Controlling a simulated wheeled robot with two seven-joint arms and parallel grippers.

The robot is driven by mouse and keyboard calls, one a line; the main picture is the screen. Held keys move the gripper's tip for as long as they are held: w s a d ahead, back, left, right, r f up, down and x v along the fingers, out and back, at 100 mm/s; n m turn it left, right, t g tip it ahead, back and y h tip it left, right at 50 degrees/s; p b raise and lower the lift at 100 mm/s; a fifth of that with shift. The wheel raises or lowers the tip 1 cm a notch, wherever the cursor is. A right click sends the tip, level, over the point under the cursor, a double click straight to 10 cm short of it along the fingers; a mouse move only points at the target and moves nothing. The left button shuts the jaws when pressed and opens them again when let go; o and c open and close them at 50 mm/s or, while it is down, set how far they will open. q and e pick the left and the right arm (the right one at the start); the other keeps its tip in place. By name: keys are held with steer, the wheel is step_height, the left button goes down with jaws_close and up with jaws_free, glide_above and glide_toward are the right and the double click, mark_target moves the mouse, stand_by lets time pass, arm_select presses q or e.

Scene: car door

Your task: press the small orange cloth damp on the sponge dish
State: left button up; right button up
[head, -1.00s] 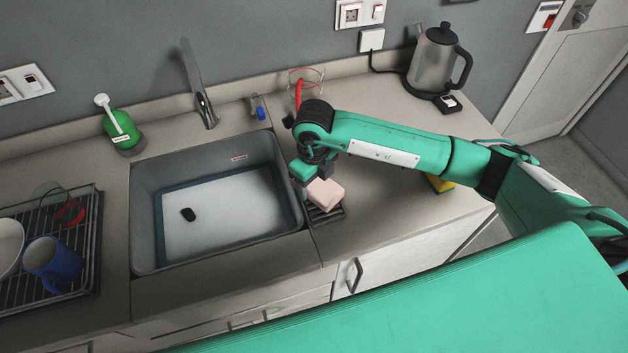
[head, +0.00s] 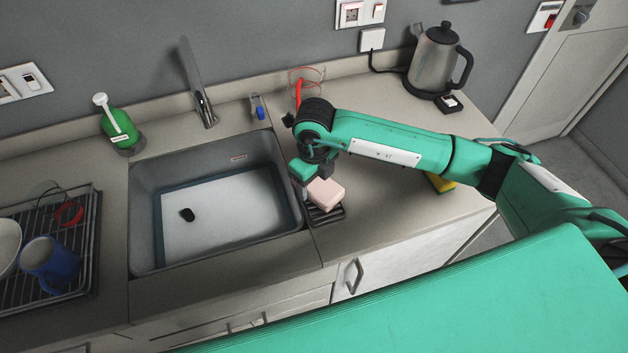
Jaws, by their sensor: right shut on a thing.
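A pale pinkish-orange folded cloth (head: 326,194) is at the tip of my right gripper (head: 312,178), just right of the sink. My right gripper points down and is shut on the cloth; the fingertips are partly hidden by the wrist and the cloth. The dark slatted sponge dish (head: 328,216) is on the counter directly under the cloth, which covers its back part. I cannot tell whether the cloth touches the slats. My left gripper is not in view.
A yellow-green sponge (head: 441,184) lies to the right under my arm. A red-handled item in a clear glass (head: 300,88) and a kettle (head: 434,62) stand behind. The front right counter is clear.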

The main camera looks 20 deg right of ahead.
steer(key=shift+f, duration=0.1)
stand_by(0.8)
steer(key=shift+w+r+p, duration=0.1)
steer(key=shift+r+p, duration=0.25)
steer(key=shift+r, duration=0.8)
steer(key=shift+r+p, duration=1.65)
steer(key=shift+r, duration=2.3)
